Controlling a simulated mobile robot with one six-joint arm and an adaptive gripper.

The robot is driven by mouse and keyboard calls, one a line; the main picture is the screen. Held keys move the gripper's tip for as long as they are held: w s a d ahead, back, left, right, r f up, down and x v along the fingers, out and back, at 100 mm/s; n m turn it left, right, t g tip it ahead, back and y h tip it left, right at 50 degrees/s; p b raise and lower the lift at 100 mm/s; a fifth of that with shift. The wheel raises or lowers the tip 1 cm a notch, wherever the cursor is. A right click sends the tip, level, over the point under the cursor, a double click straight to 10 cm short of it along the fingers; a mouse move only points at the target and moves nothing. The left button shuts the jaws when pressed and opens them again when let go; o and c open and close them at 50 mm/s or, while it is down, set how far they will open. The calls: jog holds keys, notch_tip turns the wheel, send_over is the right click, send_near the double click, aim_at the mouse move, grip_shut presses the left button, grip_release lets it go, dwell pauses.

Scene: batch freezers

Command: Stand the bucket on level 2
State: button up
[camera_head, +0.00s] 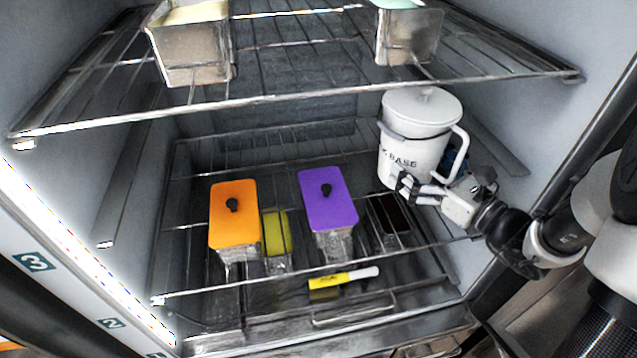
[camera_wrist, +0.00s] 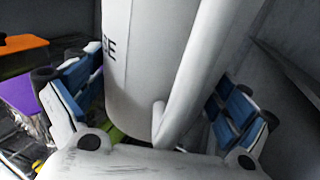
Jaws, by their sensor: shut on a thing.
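The bucket (camera_head: 412,150) is white, with a lid, a side handle and dark lettering ending in "BASE". It is inside the freezer at the right, between the upper and lower wire racks, and looks close to upright. My gripper (camera_head: 425,190) reaches in from the right and is shut on the bucket at its handle side. In the wrist view the bucket (camera_wrist: 130,75) and its handle (camera_wrist: 195,75) lie between the blue-padded fingers. The bucket's base is partly hidden, so I cannot tell whether it touches the lower rack (camera_head: 300,274).
Orange-lidded (camera_head: 233,212) and purple-lidded (camera_head: 328,198) containers stand left of the bucket. A yellow marker-like item (camera_head: 343,278) lies in front. The upper rack (camera_head: 290,101) holds metal tins (camera_head: 192,55). Number plates 3 (camera_head: 34,262) and 2 (camera_head: 112,323) mark the left frame.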

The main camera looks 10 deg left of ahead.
jog(key=shift+w+r, duration=0.2)
jog(key=shift+w, duration=0.1)
jog(key=shift+s+f+b, duration=0.15)
jog(key=shift+f+b, duration=0.9)
jog(key=shift+f, duration=3.95)
jog(key=shift+f, duration=0.15)
jog(key=o, duration=1.4)
jog(key=shift+f, duration=0.1)
jog(key=shift+c, duration=0.2)
jog(key=shift+o, duration=0.2)
